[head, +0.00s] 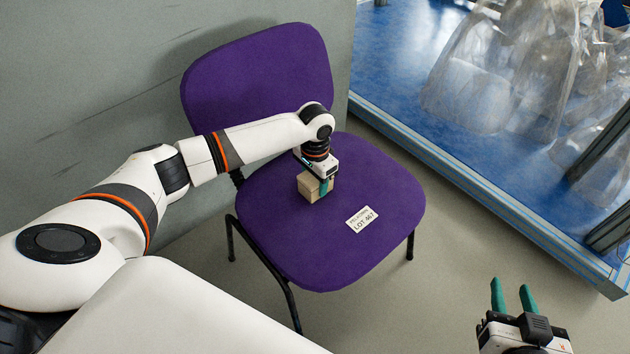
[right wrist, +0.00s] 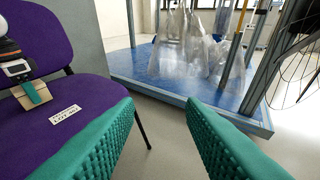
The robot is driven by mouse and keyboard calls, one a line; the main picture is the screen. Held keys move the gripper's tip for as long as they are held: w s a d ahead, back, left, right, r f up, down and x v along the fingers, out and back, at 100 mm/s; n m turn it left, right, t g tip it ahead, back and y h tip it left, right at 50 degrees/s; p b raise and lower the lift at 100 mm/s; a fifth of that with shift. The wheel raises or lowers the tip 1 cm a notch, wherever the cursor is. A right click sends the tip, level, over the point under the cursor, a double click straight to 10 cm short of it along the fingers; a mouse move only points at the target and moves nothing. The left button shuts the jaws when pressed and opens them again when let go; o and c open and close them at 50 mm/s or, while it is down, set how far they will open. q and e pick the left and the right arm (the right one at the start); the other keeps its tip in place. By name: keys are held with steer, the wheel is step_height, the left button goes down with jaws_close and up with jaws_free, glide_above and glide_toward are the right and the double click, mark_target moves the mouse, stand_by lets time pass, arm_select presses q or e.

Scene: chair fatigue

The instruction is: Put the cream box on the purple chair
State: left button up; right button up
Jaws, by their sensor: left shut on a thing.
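The purple chair (head: 375,195) stands in the middle of the head view, with a white label on its seat. The cream box (head: 309,188) is over the seat, left of the label. My left gripper (head: 324,184) is shut on the cream box from above, and a teal finger shows at its side. The box looks at or very near the seat; I cannot tell if it touches. The box also shows in the right wrist view (right wrist: 33,97), at the left edge. My right gripper (head: 511,296) is open and empty, over the floor to the right of the chair.
A blue platform (head: 405,60) with a metal edge and clear plastic sheeting (head: 510,70) stands right of the chair. A grey wall (head: 80,90) is behind and left of the chair. Bare floor (head: 440,260) lies between chair and platform.

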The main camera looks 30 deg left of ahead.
arm_select(q)
steer(key=o, duration=1.1)
